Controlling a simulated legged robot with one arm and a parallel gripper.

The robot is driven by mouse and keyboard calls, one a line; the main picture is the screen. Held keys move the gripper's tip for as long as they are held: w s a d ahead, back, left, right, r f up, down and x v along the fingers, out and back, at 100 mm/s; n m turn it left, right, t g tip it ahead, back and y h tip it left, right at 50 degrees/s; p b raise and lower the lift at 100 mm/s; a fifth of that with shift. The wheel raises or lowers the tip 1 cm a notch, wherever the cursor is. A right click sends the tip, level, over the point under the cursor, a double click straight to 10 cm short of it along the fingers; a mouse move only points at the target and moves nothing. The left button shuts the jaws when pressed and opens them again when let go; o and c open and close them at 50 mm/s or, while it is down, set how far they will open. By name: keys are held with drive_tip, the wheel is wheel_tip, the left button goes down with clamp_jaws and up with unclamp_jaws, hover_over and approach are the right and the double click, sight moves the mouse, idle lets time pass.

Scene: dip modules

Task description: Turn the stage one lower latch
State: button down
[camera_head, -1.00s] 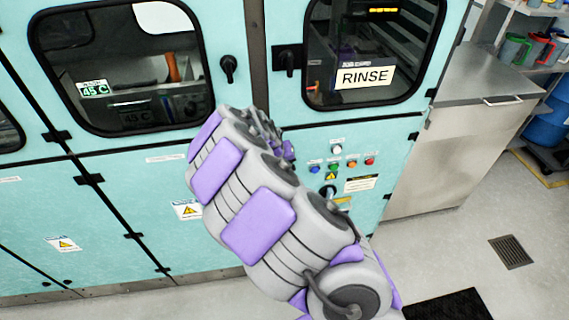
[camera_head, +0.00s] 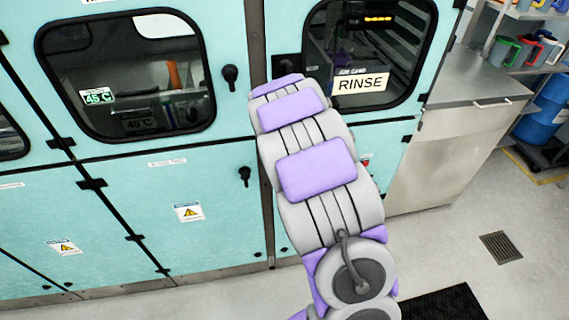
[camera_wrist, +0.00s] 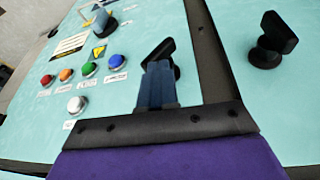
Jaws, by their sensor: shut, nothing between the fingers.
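The stage one lower latch is a black handle (camera_head: 245,176) at the right edge of the lower turquoise door under the 45 C window. In the wrist view, which looks upside down, a black latch (camera_wrist: 272,40) right of the dark seam appears to be this one. My gripper (camera_wrist: 158,68) is shut and empty. It points at another black latch (camera_wrist: 165,52) on the button-panel side of the seam and partly covers it. I cannot tell whether they touch. In the head view my arm hides the gripper.
The upper latch (camera_head: 230,77) sits on the 45 C window door, beside the dark post (camera_head: 258,50). A steel counter (camera_head: 440,150) stands at the right.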

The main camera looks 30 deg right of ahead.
drive_tip(key=d+y+b, duration=0.1)
drive_tip(key=y, duration=0.1)
drive_tip(key=d+f+m+t+y, duration=0.1)
drive_tip(key=d+y, duration=0.1)
drive_tip(key=y, duration=0.1)
drive_tip(key=s+d+t+y+b, duration=0.1)
drive_tip(key=y, duration=0.1)
drive_tip(key=shift+d+f+y+b, duration=0.35)
drive_tip(key=shift+f+y, duration=0.05)
idle(0.5)
drive_tip(key=shift+s+d+f, duration=0.1)
idle(0.6)
